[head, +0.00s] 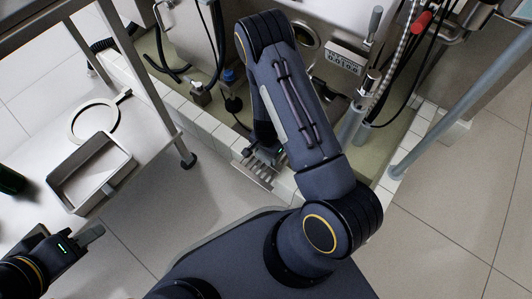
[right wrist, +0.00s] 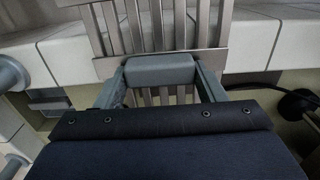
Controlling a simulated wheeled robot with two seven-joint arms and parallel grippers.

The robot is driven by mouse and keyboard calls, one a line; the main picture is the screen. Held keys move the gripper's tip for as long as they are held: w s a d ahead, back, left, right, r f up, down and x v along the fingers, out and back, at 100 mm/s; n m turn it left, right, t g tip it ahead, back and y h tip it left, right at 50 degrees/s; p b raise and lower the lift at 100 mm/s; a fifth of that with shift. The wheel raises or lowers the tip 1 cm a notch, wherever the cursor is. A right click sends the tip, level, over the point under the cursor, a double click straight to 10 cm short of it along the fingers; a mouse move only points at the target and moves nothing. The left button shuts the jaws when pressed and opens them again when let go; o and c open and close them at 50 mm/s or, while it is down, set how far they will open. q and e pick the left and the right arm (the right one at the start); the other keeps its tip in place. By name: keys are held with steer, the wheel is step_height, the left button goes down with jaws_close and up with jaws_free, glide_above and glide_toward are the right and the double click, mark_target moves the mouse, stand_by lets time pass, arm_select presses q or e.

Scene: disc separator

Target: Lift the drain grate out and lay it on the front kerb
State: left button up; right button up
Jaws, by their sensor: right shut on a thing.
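The drain grate (head: 257,174) is a slotted grey metal plate at the front kerb (head: 205,122), a low wall of white tiles. My right gripper (head: 266,153) is shut on the grate, partly hidden by my right arm. In the right wrist view the grate (right wrist: 165,28) fills the top middle, with kerb tiles (right wrist: 75,50) on both sides.
A white table (head: 135,190) at left holds a metal tray (head: 72,206), a ring with a handle (head: 77,122) and a dark green object (head: 10,181). Hoses, a red-handled valve (head: 421,21) and pipes crowd the pit behind the kerb. The floor in front is clear.

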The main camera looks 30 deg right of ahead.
steer(key=shift+f, duration=0.3)
steer(key=o, duration=1.6)
steer(key=shift+c, duration=0.2)
steer(key=shift+r, duration=0.1)
step_height(320, 180, up, 8)
steer(key=p, duration=0.3)
steer(key=shift+f+p, duration=0.2)
steer(key=shift+p, duration=0.1)
steer(key=shift+r, duration=0.1)
